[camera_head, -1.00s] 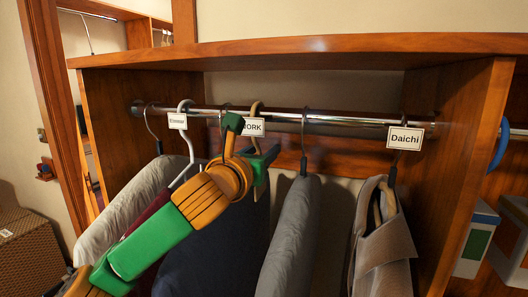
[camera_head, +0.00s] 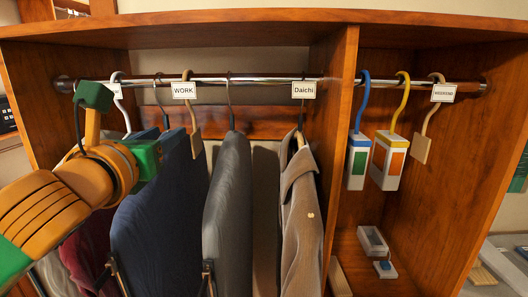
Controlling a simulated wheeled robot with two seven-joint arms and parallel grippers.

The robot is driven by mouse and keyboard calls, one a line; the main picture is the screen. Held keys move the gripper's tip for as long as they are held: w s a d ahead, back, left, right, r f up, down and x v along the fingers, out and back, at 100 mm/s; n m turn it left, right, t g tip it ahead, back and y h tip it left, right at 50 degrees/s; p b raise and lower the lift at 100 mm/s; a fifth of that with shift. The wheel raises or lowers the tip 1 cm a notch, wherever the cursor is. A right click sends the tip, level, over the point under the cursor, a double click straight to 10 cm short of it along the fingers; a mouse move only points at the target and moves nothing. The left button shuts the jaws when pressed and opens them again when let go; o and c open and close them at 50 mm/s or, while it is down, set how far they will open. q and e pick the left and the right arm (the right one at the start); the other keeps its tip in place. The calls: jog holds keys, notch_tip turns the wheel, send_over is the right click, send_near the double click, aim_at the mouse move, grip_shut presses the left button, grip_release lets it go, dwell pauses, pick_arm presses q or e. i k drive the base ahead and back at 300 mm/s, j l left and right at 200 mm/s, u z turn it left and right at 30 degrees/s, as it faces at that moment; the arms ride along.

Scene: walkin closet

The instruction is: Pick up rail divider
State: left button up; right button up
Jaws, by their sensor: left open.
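Label-bearing hooks hang on the metal rail (camera_head: 265,81). One has a tan hook with a white WORK tag (camera_head: 184,90) and a wooden block (camera_head: 196,144) below. Another has a tan hook with a WEEKEND tag (camera_head: 443,93) and a wooden block (camera_head: 421,148), in the right bay. A Daichi tag (camera_head: 304,90) hangs above a brown coat. I cannot tell which one the task calls the rail divider. My left gripper (camera_head: 119,126) is open, in front of the clothes at left, below the rail and left of the WORK tag. My right gripper is out of view.
Padded garments, including a grey one (camera_head: 228,205) and the brown coat (camera_head: 302,220), crowd the left bay. A wooden partition (camera_head: 334,130) separates the right bay. Two box-shaped hangers, green-marked (camera_head: 358,161) and orange-marked (camera_head: 388,161), hang there. A small grey tray (camera_head: 373,241) stands below.

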aim_at(421, 144)
jog(key=k, duration=1.15)
